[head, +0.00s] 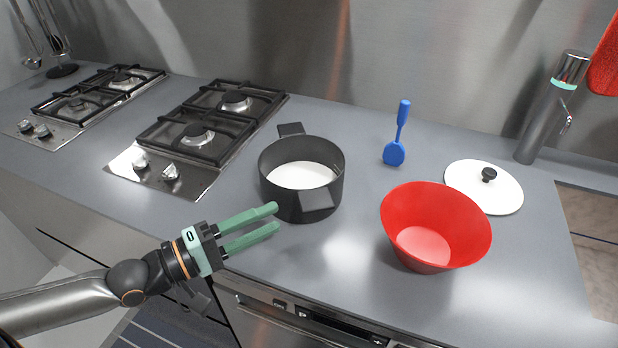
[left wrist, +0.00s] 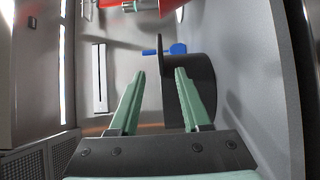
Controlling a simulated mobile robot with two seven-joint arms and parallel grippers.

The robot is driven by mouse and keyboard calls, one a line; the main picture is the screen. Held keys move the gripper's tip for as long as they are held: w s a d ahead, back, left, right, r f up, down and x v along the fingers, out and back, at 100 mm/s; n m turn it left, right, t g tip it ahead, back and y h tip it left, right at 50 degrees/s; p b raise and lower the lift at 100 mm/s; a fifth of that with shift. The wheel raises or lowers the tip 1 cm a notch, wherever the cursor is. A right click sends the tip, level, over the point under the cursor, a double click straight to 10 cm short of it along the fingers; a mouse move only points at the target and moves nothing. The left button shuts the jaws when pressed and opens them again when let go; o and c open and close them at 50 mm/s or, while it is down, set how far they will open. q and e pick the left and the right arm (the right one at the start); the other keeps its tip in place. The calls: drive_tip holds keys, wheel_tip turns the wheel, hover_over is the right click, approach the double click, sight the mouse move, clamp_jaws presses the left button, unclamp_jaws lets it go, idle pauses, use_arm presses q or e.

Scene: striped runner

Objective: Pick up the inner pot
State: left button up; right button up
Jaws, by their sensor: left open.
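A black pot (head: 302,150) with a white inside floor and two dark handles stands upright on the grey counter, in the middle of the head view. My left gripper (head: 276,217) is open and empty. Its green fingers point at the near left side of the pot, by the near handle (head: 318,200). In the left wrist view, the dark pot (left wrist: 203,72) shows beyond and beside the right finger of the gripper (left wrist: 160,72). Nothing is between the fingers. Contact with the pot cannot be told. My right gripper is not in view.
A red bowl (head: 436,222) stands right of the pot. Gas hobs (head: 200,132) are at the left.

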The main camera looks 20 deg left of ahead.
sight(321, 192)
use_arm(q)
drive_tip(key=x, duration=0.5)
drive_tip(key=shift+a+r, duration=0.1)
drive_tip(key=shift+p+x, duration=0.3)
drive_tip(key=shift+x, duration=3.25)
drive_tip(key=shift+a, duration=0.1)
clamp_jaws()
